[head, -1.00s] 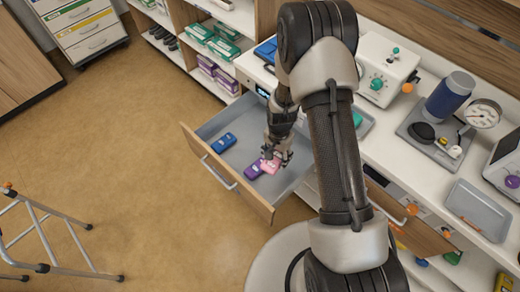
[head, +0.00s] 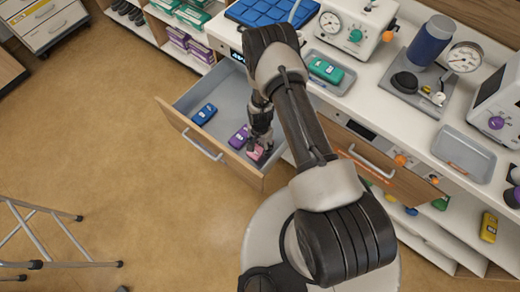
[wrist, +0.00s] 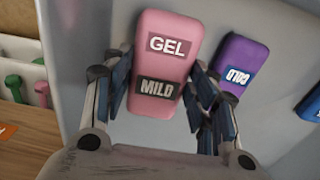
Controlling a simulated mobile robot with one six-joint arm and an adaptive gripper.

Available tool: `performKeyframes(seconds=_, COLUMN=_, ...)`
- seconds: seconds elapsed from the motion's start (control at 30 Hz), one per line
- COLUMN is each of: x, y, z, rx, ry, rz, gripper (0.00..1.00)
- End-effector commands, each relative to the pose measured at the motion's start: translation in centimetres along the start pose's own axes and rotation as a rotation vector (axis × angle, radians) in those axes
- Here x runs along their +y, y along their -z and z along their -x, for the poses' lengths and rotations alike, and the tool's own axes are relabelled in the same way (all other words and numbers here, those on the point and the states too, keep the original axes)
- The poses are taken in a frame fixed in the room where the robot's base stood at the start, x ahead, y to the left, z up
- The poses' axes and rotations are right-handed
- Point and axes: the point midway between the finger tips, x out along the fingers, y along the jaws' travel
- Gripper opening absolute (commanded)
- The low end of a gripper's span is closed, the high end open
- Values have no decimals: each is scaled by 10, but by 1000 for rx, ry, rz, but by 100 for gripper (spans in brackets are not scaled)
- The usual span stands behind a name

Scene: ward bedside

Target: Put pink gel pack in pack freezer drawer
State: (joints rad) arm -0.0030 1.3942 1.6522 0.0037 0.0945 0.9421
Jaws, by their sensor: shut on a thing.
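The pink gel pack (head: 256,153) is inside the open drawer (head: 235,108), low in its right front corner. In the wrist view the pink pack (wrist: 165,45) shows its GEL and MILD labels. My gripper (head: 259,143) reaches down into the drawer and is shut on the pink pack, with a finger along each side in the wrist view (wrist: 157,80). I cannot tell whether the pack touches the drawer floor. A purple pack (head: 238,138) lies just left of it, and a blue pack (head: 204,114) lies further left.
A second drawer front (head: 375,165) with a handle is right of the open one. The counter above holds a grey tray with a green pack (head: 325,70), a gauge device (head: 355,30) and an empty tray (head: 464,153). A walking frame (head: 50,235) stands at lower left.

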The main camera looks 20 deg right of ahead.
Motion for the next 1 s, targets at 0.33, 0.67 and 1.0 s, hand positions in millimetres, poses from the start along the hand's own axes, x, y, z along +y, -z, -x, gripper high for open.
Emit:
performKeyframes(seconds=0.33, x=0, y=0, z=-43, rx=0, ry=0, rz=0, gripper=23)
performKeyframes(seconds=0.67, x=0, y=0, z=-44, rx=0, ry=0, rz=0, gripper=23)
performKeyframes(seconds=1.0, x=0, y=0, z=-45, rx=0, ry=0, rz=0, gripper=72)
